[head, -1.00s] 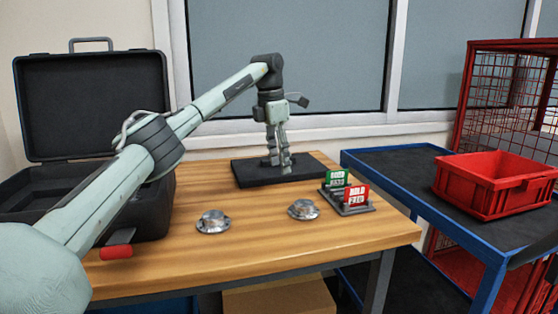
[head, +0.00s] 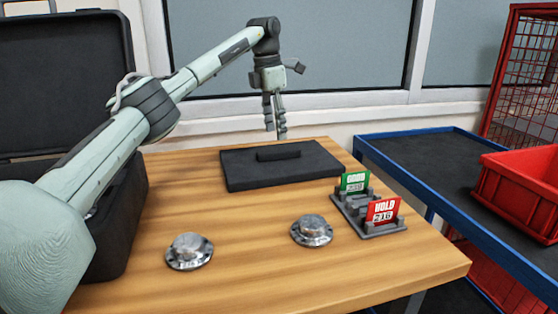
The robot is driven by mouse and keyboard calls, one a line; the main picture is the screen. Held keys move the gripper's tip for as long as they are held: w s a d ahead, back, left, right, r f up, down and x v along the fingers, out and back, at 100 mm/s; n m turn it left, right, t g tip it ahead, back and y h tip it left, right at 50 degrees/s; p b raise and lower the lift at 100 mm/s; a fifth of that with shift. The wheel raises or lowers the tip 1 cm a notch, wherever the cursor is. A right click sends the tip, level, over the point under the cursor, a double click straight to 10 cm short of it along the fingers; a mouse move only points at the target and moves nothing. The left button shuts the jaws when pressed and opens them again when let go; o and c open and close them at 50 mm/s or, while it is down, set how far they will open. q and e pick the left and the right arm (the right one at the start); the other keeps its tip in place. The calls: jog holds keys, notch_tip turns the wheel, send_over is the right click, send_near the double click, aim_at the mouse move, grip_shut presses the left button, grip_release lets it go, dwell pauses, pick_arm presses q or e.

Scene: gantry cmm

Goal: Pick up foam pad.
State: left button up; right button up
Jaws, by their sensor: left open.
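The foam pad (head: 318,172) is a flat dark slab lying on the wooden table toward its back edge. A short raised dark bar (head: 278,154) lies on top of it. My left gripper (head: 275,134) points down with its fingers apart and empty. My right gripper is not in view.
Two metal flanged parts (head: 189,251) (head: 312,230) stand on the front of the wooden table (head: 250,285). A grey holder with green and red tags (head: 383,211) is right of the pad. An open black case (head: 105,240) is left; a blue cart (head: 440,178) with a red bin (head: 520,200) is right.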

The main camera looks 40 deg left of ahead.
aim_at(279, 150)
pick_arm(q)
jog(key=f, duration=0.4)
jog(key=shift+s+d+f, duration=0.1)
jog(key=shift+d+f, duration=0.25)
jog(key=shift+d, duration=0.05)
jog(key=shift+f, duration=0.6)
grip_shut()
